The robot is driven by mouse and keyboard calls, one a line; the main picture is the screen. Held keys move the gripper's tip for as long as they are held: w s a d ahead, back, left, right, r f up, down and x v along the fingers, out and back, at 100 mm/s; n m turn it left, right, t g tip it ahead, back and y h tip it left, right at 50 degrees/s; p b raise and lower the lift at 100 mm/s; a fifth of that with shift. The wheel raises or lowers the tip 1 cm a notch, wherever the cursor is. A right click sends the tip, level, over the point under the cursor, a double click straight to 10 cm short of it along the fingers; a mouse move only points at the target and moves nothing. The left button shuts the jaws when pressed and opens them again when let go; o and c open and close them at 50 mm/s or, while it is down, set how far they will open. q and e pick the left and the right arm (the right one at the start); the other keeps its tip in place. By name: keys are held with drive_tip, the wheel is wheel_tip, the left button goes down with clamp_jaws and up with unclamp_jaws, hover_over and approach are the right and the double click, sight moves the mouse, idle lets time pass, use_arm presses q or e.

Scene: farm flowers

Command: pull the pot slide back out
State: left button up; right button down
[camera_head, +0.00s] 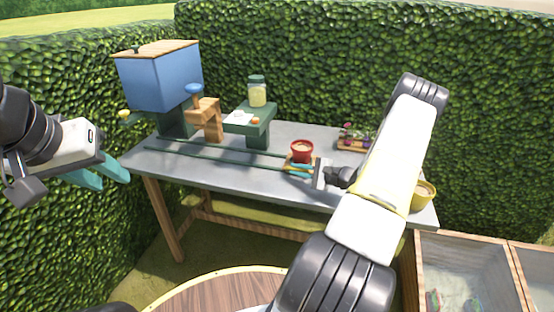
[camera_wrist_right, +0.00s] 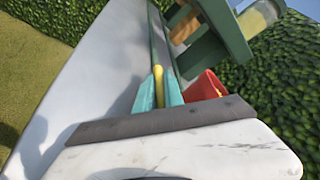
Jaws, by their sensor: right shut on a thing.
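The pot slide (camera_head: 288,171) is a small yellowish tray on the dark green rails, at their right end. A red pot (camera_head: 302,150) with brown contents stands upright on it and also shows in the right wrist view (camera_wrist_right: 203,87). My right gripper (camera_head: 300,170) is beside the pot on its front side. In the right wrist view its teal fingers (camera_wrist_right: 161,88) are shut on the slide's yellow handle (camera_wrist_right: 158,72). Most of the slide is hidden there by the wrist. My left gripper (camera_head: 103,178) is open and empty, left of the table.
A blue hopper (camera_head: 160,80) on a green stand is at the table's left end, with a wooden lever post (camera_head: 208,120) beside it. A green shelf (camera_head: 262,112) bears a jar (camera_head: 257,92). A flower tray (camera_head: 352,146) and yellow pot (camera_head: 424,196) are to the right.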

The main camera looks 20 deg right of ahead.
drive_tip(key=shift+s+d, duration=0.1)
drive_tip(key=shift+d, duration=0.1)
drive_tip(key=c, duration=1.5)
unclamp_jaws()
drive_tip(key=shift+o, duration=0.2)
drive_tip(key=shift+s, duration=0.1)
drive_tip(key=v, duration=0.7)
drive_tip(key=shift+s+d, duration=0.25)
drive_tip(key=shift+s, duration=0.05)
